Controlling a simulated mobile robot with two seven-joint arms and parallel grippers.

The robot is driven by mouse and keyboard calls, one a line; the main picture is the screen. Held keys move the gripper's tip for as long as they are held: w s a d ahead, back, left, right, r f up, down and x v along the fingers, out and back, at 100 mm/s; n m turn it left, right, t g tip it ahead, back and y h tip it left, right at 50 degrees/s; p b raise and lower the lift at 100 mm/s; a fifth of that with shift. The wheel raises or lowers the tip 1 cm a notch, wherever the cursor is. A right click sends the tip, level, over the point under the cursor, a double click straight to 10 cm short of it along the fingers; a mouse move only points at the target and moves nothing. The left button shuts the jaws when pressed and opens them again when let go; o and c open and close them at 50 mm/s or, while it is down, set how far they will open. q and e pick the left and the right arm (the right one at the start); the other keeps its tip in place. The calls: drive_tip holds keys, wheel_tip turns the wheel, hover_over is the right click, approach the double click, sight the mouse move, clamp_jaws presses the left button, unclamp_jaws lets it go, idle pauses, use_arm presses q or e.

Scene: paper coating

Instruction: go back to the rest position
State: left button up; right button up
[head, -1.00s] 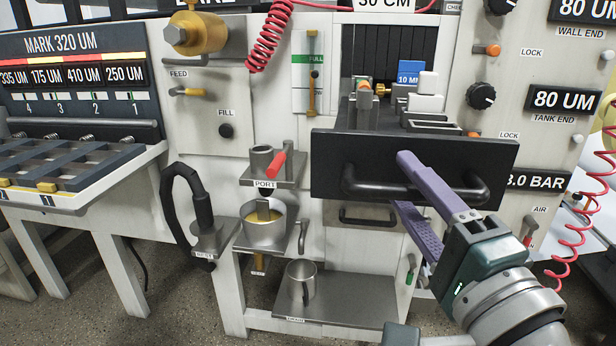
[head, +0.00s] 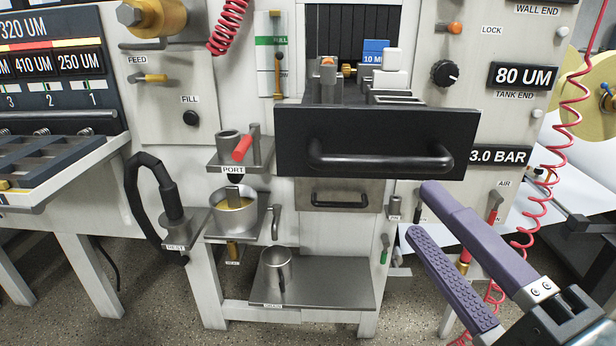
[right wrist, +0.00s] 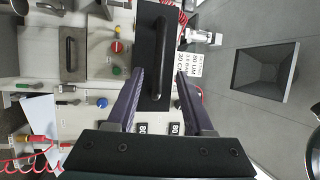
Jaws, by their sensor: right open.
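My right gripper (head: 420,212) is at the lower right of the head view, its two purple fingers apart with nothing between them. It is off the black drawer front (head: 300,140), to the lower right of the bar handle (head: 380,162). The drawer stands pulled out, with small blocks behind its front. In the right wrist view the open fingers of my right gripper (right wrist: 157,75) point towards the black panel (right wrist: 146,50) with its bar handle (right wrist: 160,55). My left gripper is not in view.
A red coiled hose (head: 565,130) hangs close to the right arm. A metal cup (head: 276,268) stands on the low shelf (head: 335,285), and a pot (head: 235,215) stands under the port. A slotted tray (head: 60,165) is at the left. Floor shows at the lower left.

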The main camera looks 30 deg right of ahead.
drive_tip(key=w+a+r+n+g+y+p, duration=0.1)
drive_tip(key=a+r+n+g+y+p, duration=0.1)
drive_tip(key=a+n+g+y+p, duration=0.75)
drive_tip(key=s+d+r+n+g+h+p, duration=0.3)
drive_tip(key=s+d+n+g+h+p, duration=0.35)
drive_tip(key=s+n, duration=0.4)
wheel_tip(320, 180, up, 36)
drive_tip(key=p, duration=3.6)
drive_tip(key=shift+a+f+n, duration=0.15)
drive_tip(key=shift+n, duration=0.25)
